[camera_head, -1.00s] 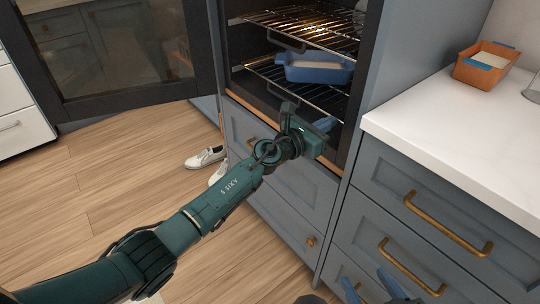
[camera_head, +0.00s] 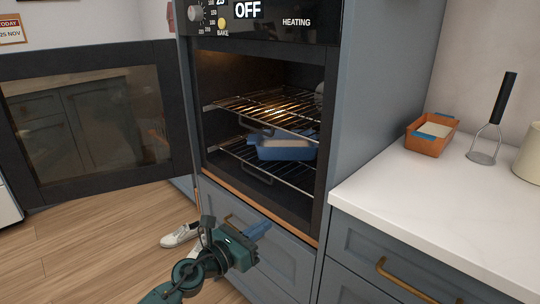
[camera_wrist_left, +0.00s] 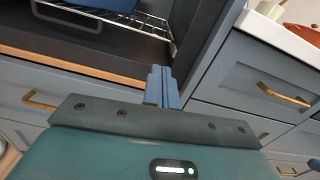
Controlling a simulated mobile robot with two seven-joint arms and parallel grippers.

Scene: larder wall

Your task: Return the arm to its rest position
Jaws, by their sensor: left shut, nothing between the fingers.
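My left gripper (camera_head: 257,231) is low in the head view, in front of the drawer below the open oven (camera_head: 262,195). Its blue fingers are together with nothing between them; they also show in the left wrist view (camera_wrist_left: 163,88). The gripper is outside the oven, below and in front of its lower rack. A blue baking dish (camera_head: 285,152) with pale contents sits on that rack, apart from the gripper. My right gripper does not show in the head view.
The oven door (camera_head: 100,125) stands open to the left. White shoes (camera_head: 181,235) lie on the wooden floor. The counter (camera_head: 425,190) at right holds an orange dish (camera_head: 430,137), a masher (camera_head: 487,140) and a cream container (camera_head: 528,155). The oven panel (camera_head: 255,15) reads OFF.

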